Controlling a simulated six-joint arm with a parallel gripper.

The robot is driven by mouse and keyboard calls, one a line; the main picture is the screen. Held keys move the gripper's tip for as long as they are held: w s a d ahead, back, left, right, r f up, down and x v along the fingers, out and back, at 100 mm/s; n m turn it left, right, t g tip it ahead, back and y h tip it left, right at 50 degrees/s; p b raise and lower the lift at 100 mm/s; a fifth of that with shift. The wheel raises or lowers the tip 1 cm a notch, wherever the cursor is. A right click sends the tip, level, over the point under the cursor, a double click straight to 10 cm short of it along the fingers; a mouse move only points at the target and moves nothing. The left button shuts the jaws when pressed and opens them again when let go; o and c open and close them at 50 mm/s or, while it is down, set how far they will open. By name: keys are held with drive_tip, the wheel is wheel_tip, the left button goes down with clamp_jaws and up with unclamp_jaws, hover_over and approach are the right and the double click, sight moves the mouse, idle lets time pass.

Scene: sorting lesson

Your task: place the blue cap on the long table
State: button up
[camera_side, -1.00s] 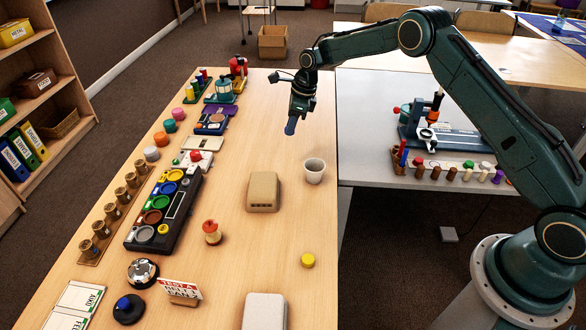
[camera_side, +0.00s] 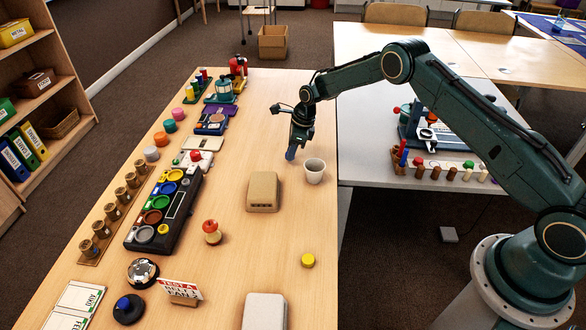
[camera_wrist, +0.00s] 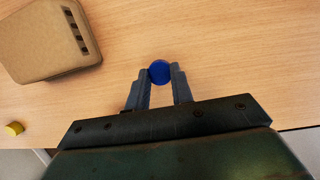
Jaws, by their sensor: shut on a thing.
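The blue cap (camera_wrist: 160,71) is a small round disc, held between the two fingertips of my gripper (camera_wrist: 160,76) in the wrist view. My gripper is shut on it. In the side view my gripper (camera_side: 291,153) points down low over the long table (camera_side: 235,275), behind and left of the white cup. The cap cannot be made out clearly there. I cannot tell whether the cap touches the tabletop.
A white cup (camera_side: 314,171) stands close to my gripper's right. A beige box (camera_side: 263,191) is nearer the camera, with a yellow cap (camera_side: 307,260) farther forward. A black tray with coloured rings (camera_side: 166,211) lies left. The table behind my gripper is clear.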

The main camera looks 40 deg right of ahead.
drive_tip(key=shift+f, duration=0.8)
drive_tip(key=shift+f, duration=0.1)
drive_tip(key=o, duration=1)
drive_tip(key=shift+c, duration=0.2)
drive_tip(key=v, duration=1.2)
drive_tip(key=shift+r, duration=0.2)
